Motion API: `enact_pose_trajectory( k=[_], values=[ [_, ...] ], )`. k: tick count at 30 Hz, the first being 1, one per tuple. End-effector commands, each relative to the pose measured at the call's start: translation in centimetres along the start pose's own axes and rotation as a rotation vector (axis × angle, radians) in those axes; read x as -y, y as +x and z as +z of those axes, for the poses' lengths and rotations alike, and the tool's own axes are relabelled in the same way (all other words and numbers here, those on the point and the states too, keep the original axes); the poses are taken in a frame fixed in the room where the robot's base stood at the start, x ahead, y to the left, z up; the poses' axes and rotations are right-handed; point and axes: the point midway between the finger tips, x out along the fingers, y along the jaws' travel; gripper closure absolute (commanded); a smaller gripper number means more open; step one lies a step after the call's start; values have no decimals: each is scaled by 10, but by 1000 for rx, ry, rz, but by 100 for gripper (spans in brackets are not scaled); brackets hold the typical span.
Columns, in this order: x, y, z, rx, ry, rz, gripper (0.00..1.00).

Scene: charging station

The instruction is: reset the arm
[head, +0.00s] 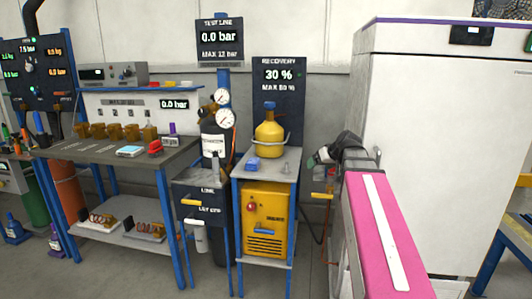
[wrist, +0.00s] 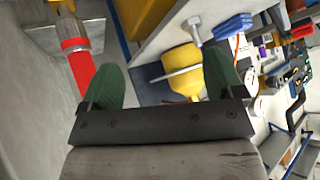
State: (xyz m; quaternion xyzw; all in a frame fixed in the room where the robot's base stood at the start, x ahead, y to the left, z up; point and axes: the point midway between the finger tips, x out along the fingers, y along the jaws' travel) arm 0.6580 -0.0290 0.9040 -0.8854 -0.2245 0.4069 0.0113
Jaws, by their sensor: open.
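My arm, with a pink link, reaches forward at the right of the head view. My gripper (head: 321,157) is at its far end, to the right of the yellow cylinder (head: 270,134) in the picture. In the wrist view my gripper (wrist: 162,78) has two green fingers spread apart with nothing held between them. The yellow cylinder (wrist: 180,74) shows behind the gap and looks apart from the fingers. The view is turned sideways.
A small cart (head: 240,173) bears the cylinder and a blue item (head: 252,164); a yellow machine (head: 266,218) sits below. A workbench (head: 88,157) stands left. A large white cabinet (head: 440,130) is close on the right. A red-banded pipe (wrist: 76,45) is near the left finger.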

Motion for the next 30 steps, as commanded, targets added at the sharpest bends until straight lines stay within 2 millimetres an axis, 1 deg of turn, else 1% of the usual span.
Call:
enact_pose_trajectory(
  k=[1, 5, 6, 11, 12, 14, 15, 20, 21, 24, 27, 30],
  values=[
    [2, 14, 20, 41, 22, 6, 13],
    [3, 46, 65, 140, 80, 35, 13],
    [4, 55, 79, 170, 97, 45, 13],
    [7, 86, 136, 288, 158, 91, 13],
    [9, 93, 151, 317, 172, 103, 13],
    [11, 102, 172, 361, 192, 123, 13],
    [12, 108, 187, 390, 205, 138, 13],
    [18, 127, 245, 502, 250, 201, 13],
    [20, 131, 260, 529, 260, 218, 13],
    [24, 138, 292, 589, 280, 260, 13],
    [26, 142, 319, 638, 294, 297, 13],
    [28, 144, 336, 669, 304, 324, 13]
  ],
)
